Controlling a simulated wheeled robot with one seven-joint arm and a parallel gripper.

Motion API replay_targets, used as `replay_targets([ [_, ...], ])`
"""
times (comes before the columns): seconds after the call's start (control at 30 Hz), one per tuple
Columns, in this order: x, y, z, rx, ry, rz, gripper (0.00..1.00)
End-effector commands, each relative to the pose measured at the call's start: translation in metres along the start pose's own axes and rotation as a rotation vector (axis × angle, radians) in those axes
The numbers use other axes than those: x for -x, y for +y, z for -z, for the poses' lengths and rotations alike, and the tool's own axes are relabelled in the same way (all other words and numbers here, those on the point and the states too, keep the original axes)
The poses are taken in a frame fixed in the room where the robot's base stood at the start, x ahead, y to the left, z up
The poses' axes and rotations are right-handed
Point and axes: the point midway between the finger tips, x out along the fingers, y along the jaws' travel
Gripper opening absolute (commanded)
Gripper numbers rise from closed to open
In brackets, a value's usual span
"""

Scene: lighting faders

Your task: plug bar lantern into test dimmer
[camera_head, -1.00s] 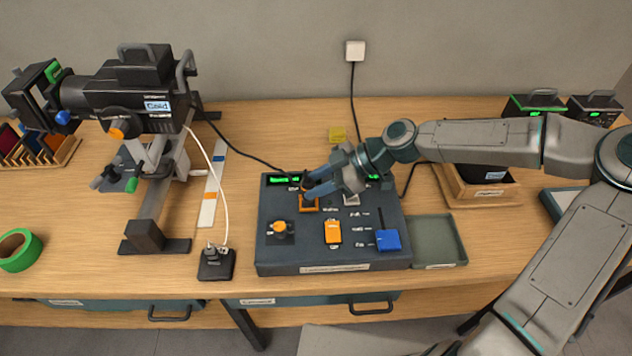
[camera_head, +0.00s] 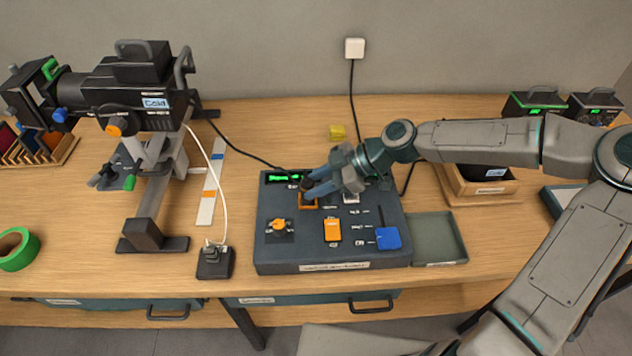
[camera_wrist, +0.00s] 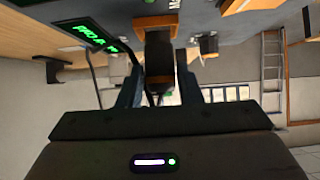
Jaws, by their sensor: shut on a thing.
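The bar lantern (camera_head: 135,95) is a black lamp labelled "Cold" on a stand at the left. Its black cable (camera_head: 250,152) runs right to a black plug (camera_wrist: 158,55). My gripper (camera_head: 309,189) is shut on this plug, which shows between the fingers in the wrist view. The test dimmer (camera_head: 345,262) is a dark box with a green display (camera_head: 284,179) at mid bench. The plug is at the orange-framed socket (camera_head: 308,204) on the dimmer's upper part; the frame also shows in the wrist view (camera_wrist: 155,21). I cannot tell how deep the plug sits.
The dimmer carries an orange knob (camera_head: 280,224), an orange switch (camera_head: 332,231) and a blue slider (camera_head: 387,239). A grey-green tray (camera_head: 438,240) stands to its right. A power block (camera_head: 214,264) with a white cable stands to its left.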

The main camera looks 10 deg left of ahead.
Motion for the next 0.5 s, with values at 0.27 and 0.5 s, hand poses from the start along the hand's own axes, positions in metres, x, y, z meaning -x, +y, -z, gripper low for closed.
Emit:
replay_targets([
  [0.27,0.0000,0.0000,0.0001,0.000,0.000,0.000,0.04],
  [0.5,-0.0022,0.0001,-0.0030,0.000,0.000,0.000,0.04],
])
